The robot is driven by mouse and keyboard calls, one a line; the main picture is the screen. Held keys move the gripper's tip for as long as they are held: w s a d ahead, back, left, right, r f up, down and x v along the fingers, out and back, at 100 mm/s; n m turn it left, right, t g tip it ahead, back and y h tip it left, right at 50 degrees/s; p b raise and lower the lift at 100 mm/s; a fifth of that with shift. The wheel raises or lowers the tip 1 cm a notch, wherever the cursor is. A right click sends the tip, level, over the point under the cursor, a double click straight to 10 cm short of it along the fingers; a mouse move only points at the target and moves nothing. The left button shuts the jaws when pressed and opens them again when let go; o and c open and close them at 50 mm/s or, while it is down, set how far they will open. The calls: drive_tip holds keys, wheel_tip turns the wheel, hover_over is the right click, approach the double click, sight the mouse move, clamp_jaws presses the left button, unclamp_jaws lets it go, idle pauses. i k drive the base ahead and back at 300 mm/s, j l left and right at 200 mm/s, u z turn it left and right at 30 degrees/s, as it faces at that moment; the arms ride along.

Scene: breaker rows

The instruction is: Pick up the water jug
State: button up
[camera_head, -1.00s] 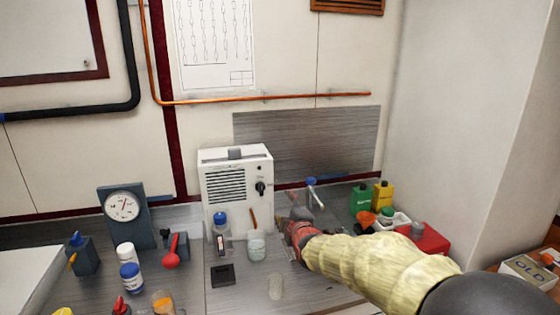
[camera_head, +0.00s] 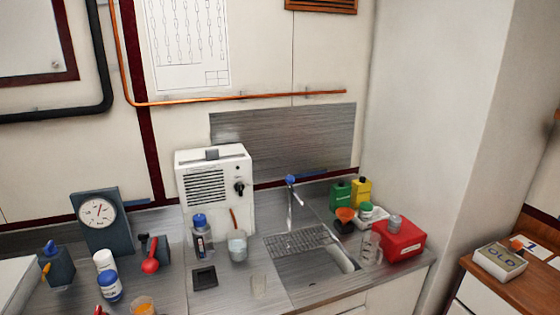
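A clear, see-through vessel that looks like the water jug (camera_head: 370,249) stands on the counter at the right edge of the sink, just left of a red box. Its outline is faint, and I cannot tell whether it holds water. Another clear vessel, a beaker (camera_head: 237,247) with a brown stick in it, stands in front of the white machine. A third faint clear vessel (camera_head: 259,287) is near the counter's front. My gripper is out of view.
The sink (camera_head: 314,268) with a blue-topped tap (camera_head: 291,190) lies in the middle. The white machine (camera_head: 214,190) stands behind a blue-capped bottle (camera_head: 202,238).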

sight(371, 240)
drive_tip(key=i+l+u, duration=0.1)
drive_tip(key=l+u, duration=0.25)
drive_tip(key=l, duration=0.35)
drive_tip(key=l+u, duration=0.35)
drive_tip(key=l, duration=0.3)
drive_tip(key=k+l+u, duration=0.1)
drive_tip(key=l+u, duration=0.25)
drive_tip(key=l, duration=0.35)
